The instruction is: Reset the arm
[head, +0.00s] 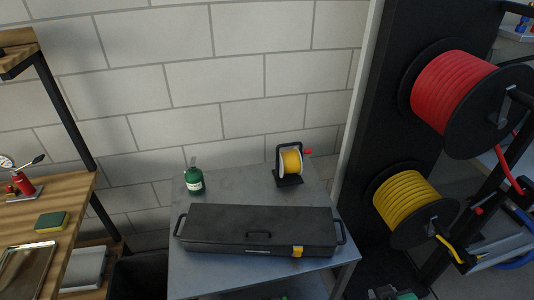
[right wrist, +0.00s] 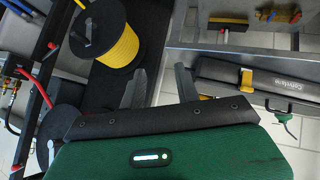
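My right gripper (right wrist: 160,85) shows in the right wrist view, its two dark fingers apart with nothing between them. Its green body fills the lower part of that view. A dark green and black part at the bottom edge of the head view, right of the table, may be the same gripper, but too little shows to tell. My left gripper is in neither view.
A grey metal table (head: 230,180) holds a long black case (head: 225,220), a green canister (head: 194,180) and a small yellow reel (head: 291,162). Red (head: 455,90) and yellow (head: 405,200) hose reels stand right. A wooden bench (head: 45,205) stands left.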

